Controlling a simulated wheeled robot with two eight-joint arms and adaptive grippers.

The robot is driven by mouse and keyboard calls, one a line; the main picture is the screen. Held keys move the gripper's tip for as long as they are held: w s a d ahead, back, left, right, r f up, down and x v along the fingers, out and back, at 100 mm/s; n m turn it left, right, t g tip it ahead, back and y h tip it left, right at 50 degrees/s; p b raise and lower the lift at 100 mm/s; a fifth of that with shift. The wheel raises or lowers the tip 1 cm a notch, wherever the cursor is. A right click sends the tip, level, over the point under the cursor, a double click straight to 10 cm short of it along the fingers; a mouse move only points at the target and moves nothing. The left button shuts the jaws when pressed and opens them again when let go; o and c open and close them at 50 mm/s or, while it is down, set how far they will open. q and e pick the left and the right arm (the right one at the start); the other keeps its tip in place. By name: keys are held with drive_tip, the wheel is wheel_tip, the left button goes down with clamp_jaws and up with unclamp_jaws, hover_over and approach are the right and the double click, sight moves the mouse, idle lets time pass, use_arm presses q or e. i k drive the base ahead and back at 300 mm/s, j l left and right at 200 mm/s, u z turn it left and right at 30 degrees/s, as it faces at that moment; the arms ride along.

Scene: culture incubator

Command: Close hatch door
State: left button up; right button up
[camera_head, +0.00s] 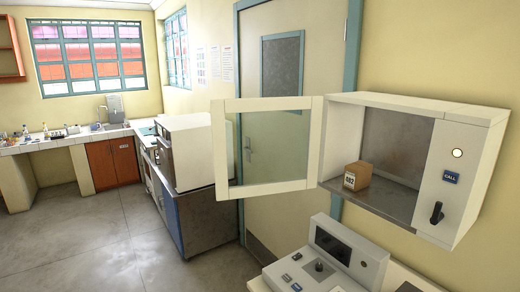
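The hatch door (315,150), a white frame around a clear pane, stands wide open. It is swung out to the left from the left edge of the white hatch box (467,113) on the wall. Through the pane I see the room door behind. A small brown box (358,176) labelled 082 sits inside the hatch, near the left of its opening. The hatch's right panel has a round light, a blue CALL button (451,177) and a dark handle (437,213). Neither of my grippers is in view.
A grey control console (330,262) with a screen and knobs stands below the hatch. A closed room door (268,150) is behind the hatch door. Counters with a white appliance (187,150) and a sink are at the left. The floor (110,240) at the left is clear.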

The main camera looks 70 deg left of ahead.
sight(219, 107)
drive_tip(key=k+j, duration=0.1)
drive_tip(key=j, duration=0.3)
drive_tip(key=k+j+z, duration=0.1)
drive_tip(key=j, duration=0.3)
drive_tip(key=k+j, duration=0.15)
drive_tip(key=j, duration=0.2)
drive_tip(key=k+j+z, duration=0.1)
drive_tip(key=j, duration=0.3)
drive_tip(key=k+j, duration=0.15)
drive_tip(key=j, duration=0.25)
drive_tip(key=k+j+z, duration=0.1)
drive_tip(key=j, duration=0.25)
drive_tip(key=k+j, duration=0.2)
drive_tip(key=j, duration=0.15)
drive_tip(key=j+z, duration=0.15)
drive_tip(key=j, duration=1)
drive_tip(key=j+z, duration=0.15)
drive_tip(key=j, duration=1)
